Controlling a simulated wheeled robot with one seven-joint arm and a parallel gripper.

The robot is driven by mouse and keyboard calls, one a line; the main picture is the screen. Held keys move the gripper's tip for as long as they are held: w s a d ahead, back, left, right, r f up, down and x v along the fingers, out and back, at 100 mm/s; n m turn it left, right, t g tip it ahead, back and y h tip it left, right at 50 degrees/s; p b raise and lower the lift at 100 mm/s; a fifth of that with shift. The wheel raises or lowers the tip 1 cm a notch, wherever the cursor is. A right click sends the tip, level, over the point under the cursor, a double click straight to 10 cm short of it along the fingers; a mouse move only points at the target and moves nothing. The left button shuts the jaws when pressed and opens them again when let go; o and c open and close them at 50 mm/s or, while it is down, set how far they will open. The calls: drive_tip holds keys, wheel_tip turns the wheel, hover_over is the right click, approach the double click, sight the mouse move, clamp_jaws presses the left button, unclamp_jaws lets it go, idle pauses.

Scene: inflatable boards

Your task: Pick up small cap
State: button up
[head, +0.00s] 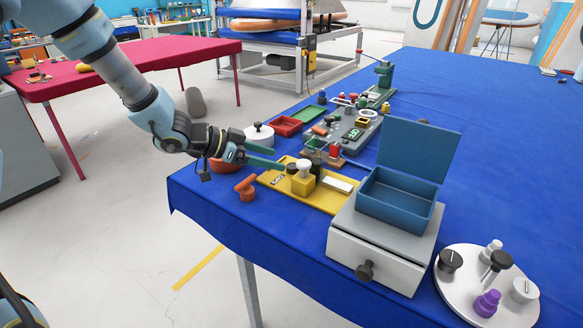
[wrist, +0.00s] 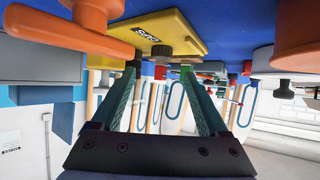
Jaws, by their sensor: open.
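A yellow board (head: 325,201) marked CAPS lies on the blue-covered table; it also shows at the top of the wrist view (wrist: 185,32). A small black cap (head: 292,168) is at its far side, beside a yellow block-shaped piece with a pale top (head: 303,180). In the wrist view a round dark cap (wrist: 161,50) appears at the board's edge, ahead of and between the fingertips. My gripper (head: 278,161) is open and empty, reaching in from the left near the black cap. In the wrist view its green fingers (wrist: 160,70) are spread. I cannot tell whether they touch anything.
A white lidded pot (head: 259,135) and an orange bowl (head: 222,165) are close to my wrist. A white drawer unit (head: 378,254) bearing an open blue box (head: 396,203) is at right.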

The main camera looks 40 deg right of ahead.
sight(290, 166)
drive_tip(key=shift+f+p+x, duration=0.2)
drive_tip(key=shift+p+x, duration=0.2)
drive_tip(key=shift+x, duration=0.95)
drive_tip(key=shift+f+p+x, duration=0.15)
drive_tip(key=shift+p+x, duration=0.2)
drive_tip(key=shift+x, duration=0.95)
drive_tip(key=shift+w+a, duration=0.15)
drive_tip(key=shift+c, duration=0.4)
clamp_jaws()
